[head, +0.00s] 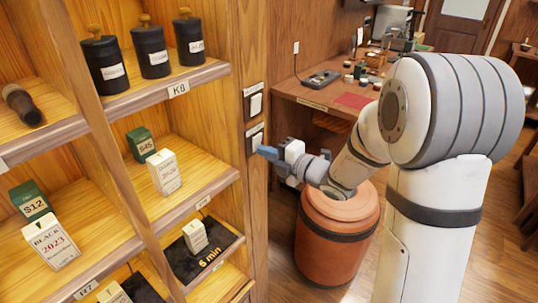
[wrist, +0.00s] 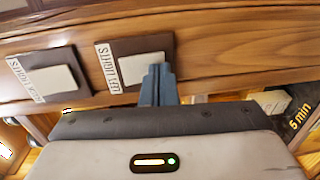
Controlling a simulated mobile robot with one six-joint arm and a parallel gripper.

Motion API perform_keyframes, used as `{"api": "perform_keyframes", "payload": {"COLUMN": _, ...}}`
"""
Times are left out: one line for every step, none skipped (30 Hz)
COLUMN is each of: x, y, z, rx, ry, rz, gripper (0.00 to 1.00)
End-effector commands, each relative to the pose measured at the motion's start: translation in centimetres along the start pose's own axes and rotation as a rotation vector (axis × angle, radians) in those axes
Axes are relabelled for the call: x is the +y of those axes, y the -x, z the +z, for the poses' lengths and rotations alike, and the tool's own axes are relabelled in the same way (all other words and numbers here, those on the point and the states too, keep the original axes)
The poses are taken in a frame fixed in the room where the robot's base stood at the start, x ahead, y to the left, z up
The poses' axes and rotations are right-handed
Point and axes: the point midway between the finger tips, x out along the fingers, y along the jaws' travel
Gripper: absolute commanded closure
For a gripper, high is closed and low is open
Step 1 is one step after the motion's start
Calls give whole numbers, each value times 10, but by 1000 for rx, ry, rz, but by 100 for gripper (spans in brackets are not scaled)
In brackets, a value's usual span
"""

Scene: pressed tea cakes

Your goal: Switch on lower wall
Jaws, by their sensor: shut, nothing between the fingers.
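Two wall switches sit one above the other on the wooden post at the shelf's right side. The upper switch (head: 254,104) is a pale plate on a dark backing. The lower switch (head: 255,143) looks the same and is partly behind my gripper (head: 266,152).
The wooden shelf (head: 178,92) with black canisters and boxed tea fills the left. A terracotta barrel (head: 338,235) stands on the floor below my arm. A desk (head: 340,104) with small items is behind. In the wrist view a "5 min" plate (wrist: 300,112) shows at right.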

Motion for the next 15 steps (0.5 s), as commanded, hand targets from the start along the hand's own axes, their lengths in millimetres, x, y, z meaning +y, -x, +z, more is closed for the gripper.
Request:
{"api": "perform_keyframes", "payload": {"x": -2, "y": 2, "z": 0, "rx": -1, "ry": 0, "rz": 0, "gripper": 100}}
{"api": "perform_keyframes", "payload": {"x": -2, "y": 4, "z": 1, "rx": -1, "ry": 0, "rz": 1, "gripper": 100}}
{"api": "perform_keyframes", "payload": {"x": -4, "y": 7, "z": 1, "rx": -1, "ry": 0, "rz": 1, "gripper": 100}}
{"api": "perform_keyframes", "payload": {"x": -6, "y": 10, "z": 1, "rx": 0, "ry": 0, "rz": 1, "gripper": 100}}
{"api": "perform_keyframes", "payload": {"x": -7, "y": 14, "z": 1, "rx": 2, "ry": 1, "rz": 1, "gripper": 100}}
{"api": "perform_keyframes", "payload": {"x": -10, "y": 19, "z": 1, "rx": 2, "ry": 2, "rz": 1, "gripper": 100}}
{"api": "perform_keyframes", "payload": {"x": -12, "y": 25, "z": 2, "rx": 3, "ry": 2, "rz": 0, "gripper": 100}}
{"api": "perform_keyframes", "payload": {"x": -13, "y": 30, "z": 2, "rx": 4, "ry": 2, "rz": 1, "gripper": 100}}
{"api": "perform_keyframes", "payload": {"x": -14, "y": 39, "z": 2, "rx": 5, "ry": 3, "rz": 0, "gripper": 100}}
{"api": "perform_keyframes", "payload": {"x": -15, "y": 46, "z": 2, "rx": 5, "ry": 2, "rz": 0, "gripper": 100}}
{"api": "perform_keyframes", "payload": {"x": -16, "y": 54, "z": 2, "rx": 4, "ry": 2, "rz": 0, "gripper": 100}}
{"api": "perform_keyframes", "payload": {"x": -18, "y": 64, "z": 2, "rx": 5, "ry": 2, "rz": 0, "gripper": 100}}
{"api": "perform_keyframes", "payload": {"x": -19, "y": 70, "z": 2, "rx": 5, "ry": 1, "rz": 0, "gripper": 100}}
{"api": "perform_keyframes", "payload": {"x": -20, "y": 77, "z": 2, "rx": 5, "ry": 1, "rz": 0, "gripper": 100}}
{"api": "perform_keyframes", "payload": {"x": -22, "y": 85, "z": 2, "rx": 5, "ry": 1, "rz": 0, "gripper": 100}}
